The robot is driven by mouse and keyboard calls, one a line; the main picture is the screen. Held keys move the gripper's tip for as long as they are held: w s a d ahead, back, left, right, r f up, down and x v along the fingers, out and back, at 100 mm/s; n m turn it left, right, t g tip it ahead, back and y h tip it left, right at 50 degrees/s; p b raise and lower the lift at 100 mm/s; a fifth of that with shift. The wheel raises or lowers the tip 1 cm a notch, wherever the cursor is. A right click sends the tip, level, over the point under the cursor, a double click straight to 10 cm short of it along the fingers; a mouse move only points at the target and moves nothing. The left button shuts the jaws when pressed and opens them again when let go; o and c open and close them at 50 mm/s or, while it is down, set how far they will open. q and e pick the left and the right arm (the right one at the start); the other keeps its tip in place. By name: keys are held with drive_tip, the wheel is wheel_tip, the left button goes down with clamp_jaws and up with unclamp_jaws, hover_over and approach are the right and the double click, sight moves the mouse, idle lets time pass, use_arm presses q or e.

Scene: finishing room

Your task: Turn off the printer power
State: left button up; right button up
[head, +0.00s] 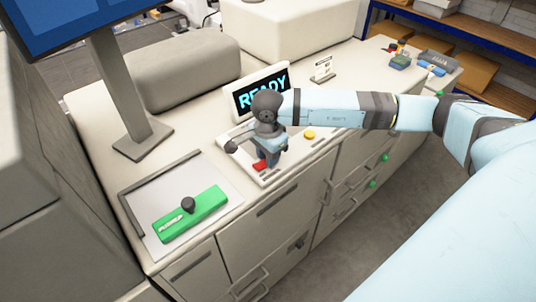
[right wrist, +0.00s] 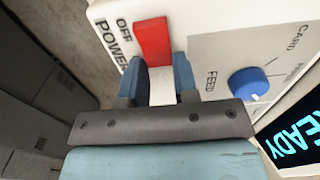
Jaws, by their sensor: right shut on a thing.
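The printer's control panel (head: 296,150) is a white slab on the counter below a display (head: 262,92) reading READY. Its red power switch (head: 260,166) is partly hidden by my right gripper (head: 268,160), which reaches down onto it. In the right wrist view the red switch (right wrist: 152,40) sits beside the printed words OFF and POWER. My right gripper (right wrist: 158,72) has its two blue fingers at the near end of the switch and is shut on it. The finger contact is partly hidden, and I cannot tell which way the switch is set. My left gripper is out of view.
A blue knob (right wrist: 248,82) labelled FEED is close to the right of the fingers. A yellow button (head: 310,134) is on the panel. A green block with a black knob (head: 190,215) lies on a tray (head: 150,200). A monitor stand (head: 125,100) rises at left.

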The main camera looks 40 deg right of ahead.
sight(257, 165)
drive_tip(key=shift+a+h+b, duration=0.3)
drive_tip(key=shift+h+b, duration=0.7)
drive_tip(key=shift+b, duration=0.25)
drive_tip(key=shift+r+h, duration=0.2)
drive_tip(key=shift+h, duration=0.3)
drive_tip(key=o, duration=0.9)
drive_tip(key=shift+r, duration=0.1)
drive_tip(key=shift+b+v, duration=1.2)
drive_tip(key=shift+v, duration=5.7)
